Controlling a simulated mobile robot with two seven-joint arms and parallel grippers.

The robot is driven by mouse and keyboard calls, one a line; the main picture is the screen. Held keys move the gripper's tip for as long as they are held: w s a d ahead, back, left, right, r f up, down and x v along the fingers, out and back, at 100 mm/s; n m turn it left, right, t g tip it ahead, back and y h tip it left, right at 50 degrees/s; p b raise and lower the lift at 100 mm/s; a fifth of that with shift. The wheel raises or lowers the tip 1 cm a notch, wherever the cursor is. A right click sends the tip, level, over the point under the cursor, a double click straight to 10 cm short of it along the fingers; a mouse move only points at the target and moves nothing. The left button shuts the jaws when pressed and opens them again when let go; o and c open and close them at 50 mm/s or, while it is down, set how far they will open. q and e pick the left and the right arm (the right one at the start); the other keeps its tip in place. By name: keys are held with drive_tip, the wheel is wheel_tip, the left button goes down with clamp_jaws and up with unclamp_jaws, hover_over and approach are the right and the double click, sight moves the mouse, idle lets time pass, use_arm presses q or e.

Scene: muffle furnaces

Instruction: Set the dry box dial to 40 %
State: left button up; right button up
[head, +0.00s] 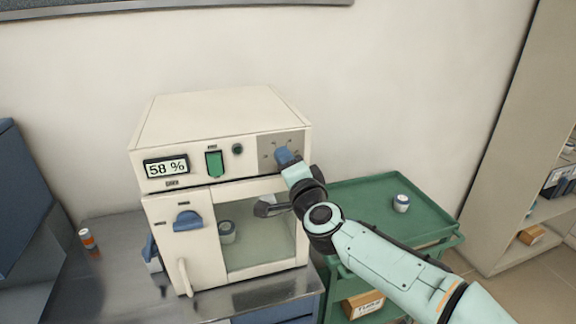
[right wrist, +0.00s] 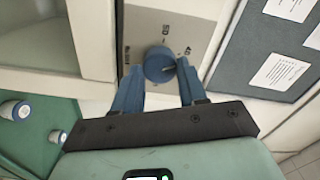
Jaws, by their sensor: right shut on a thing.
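The dry box (head: 215,115) is a cream cabinet on the metal bench, with a glass door. Its display (head: 166,168) reads 58 %. The dial is a round blue knob (right wrist: 158,63) on a grey scale plate (head: 268,148) at the upper right of the front. My right gripper (head: 288,160) reaches the dial from the front and is shut on it. In the right wrist view its blue fingers (right wrist: 157,80) stand on either side of the knob. In the head view the fingers largely hide the dial. My left gripper is not in view.
A green cart (head: 350,195) stands right of the box, with a small jar (head: 401,203) on top. A blue door latch (head: 187,221) is on the box front. An orange-and-white bottle (head: 88,240) stands on the bench (head: 120,285). Shelving (head: 515,150) is at the far right.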

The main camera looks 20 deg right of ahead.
idle(0.3)
drive_tip(key=o, duration=1.1)
drive_tip(key=shift+c, duration=0.2)
drive_tip(key=s+b, duration=0.1)
drive_tip(key=s, duration=1.2)
drive_tip(key=shift+s+d, duration=0.2)
drive_tip(key=shift+d, duration=0.05)
